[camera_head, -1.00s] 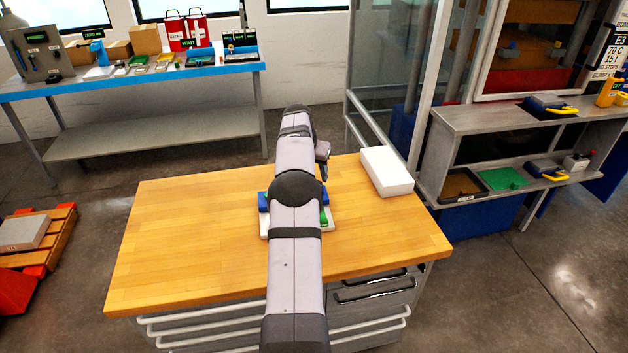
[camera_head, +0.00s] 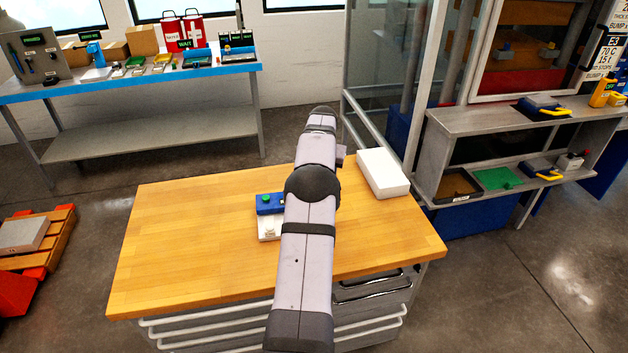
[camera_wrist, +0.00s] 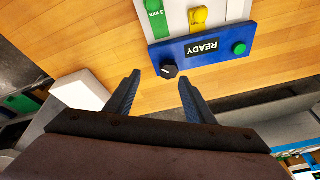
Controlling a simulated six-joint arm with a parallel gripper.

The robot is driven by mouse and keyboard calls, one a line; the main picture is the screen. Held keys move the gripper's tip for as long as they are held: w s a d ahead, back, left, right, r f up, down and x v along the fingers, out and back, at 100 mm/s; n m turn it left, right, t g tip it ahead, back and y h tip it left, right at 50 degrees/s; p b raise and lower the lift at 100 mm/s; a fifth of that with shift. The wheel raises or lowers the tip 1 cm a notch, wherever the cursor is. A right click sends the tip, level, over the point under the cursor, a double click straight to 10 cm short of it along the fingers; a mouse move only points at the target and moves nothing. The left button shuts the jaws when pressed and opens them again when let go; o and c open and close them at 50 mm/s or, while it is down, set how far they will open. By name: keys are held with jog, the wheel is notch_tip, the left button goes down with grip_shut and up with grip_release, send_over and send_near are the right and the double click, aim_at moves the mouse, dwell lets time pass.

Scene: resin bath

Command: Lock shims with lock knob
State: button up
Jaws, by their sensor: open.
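The fixture lies on the wooden bench, with a blue front panel (camera_wrist: 212,47) and a white plate (camera_wrist: 178,12). The panel bears a READY display (camera_wrist: 203,47), a green button (camera_wrist: 239,48) and a black knob (camera_wrist: 169,71) at its near left corner.
A white block (camera_head: 383,173) stands on the wooden bench (camera_head: 190,240), right of my arm. The bench's left side is clear. A grey shelf unit (camera_head: 470,130) is at the right, and a blue-edged table (camera_head: 190,77) with several boxes and tools stands behind.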

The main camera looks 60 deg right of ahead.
jog(key=w+n, duration=0.1)
jog(key=n, duration=0.3)
jog(key=shift+w+n+t, duration=0.3)
jog(key=shift+w+t, duration=0.1)
jog(key=shift+p+x, duration=1.4)
jog(key=shift+x, duration=2.25)
jog(key=shift+s, duration=0.1)
jog(key=c, duration=1.1)
jog(key=shift+o, duration=0.2)
